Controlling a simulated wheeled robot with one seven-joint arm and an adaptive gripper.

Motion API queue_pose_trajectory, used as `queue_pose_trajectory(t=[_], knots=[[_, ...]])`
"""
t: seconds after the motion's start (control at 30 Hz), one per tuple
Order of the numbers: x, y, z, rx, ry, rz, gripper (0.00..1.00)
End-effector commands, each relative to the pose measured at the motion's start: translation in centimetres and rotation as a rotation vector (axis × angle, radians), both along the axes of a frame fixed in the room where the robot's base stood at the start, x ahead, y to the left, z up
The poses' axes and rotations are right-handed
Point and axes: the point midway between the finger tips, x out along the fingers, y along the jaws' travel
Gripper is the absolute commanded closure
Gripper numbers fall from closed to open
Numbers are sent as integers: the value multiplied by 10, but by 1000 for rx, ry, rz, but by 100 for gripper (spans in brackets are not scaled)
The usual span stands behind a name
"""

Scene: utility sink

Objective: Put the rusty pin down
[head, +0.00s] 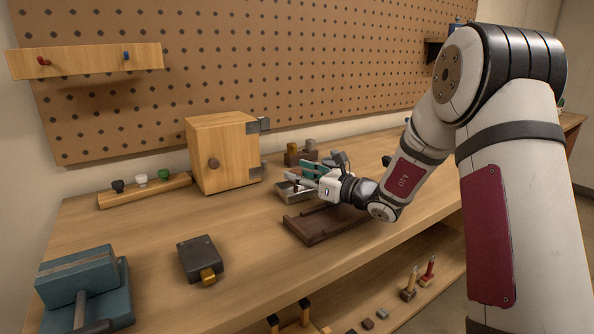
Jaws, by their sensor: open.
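My gripper (299,178) is open, pointing left over a small grey metal tray (288,196) in the middle of the workbench. Its fingers are small in the picture and partly overlap the tray and a teal part close by. I cannot make out the rusty pin. It may be hidden by the gripper or too small to tell. I cannot tell whether the gripper touches the tray or anything in it.
A dark brown wooden tray (304,230) lies in front of my gripper. A wooden cabinet (215,152) stands behind left. A dark block (199,258) and a blue vise (82,285) are at left front. Bare bench lies between the cabinet and the dark block.

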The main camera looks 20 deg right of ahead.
Motion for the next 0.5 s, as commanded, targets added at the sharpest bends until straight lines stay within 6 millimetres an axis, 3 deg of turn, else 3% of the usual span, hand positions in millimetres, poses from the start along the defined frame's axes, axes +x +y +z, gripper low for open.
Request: queue_pose_trajectory(t=[0.3,0.5], knots=[[-57,-43,5,2,-6,-6,56],[-79,-57,5,1,-9,-3,56]])
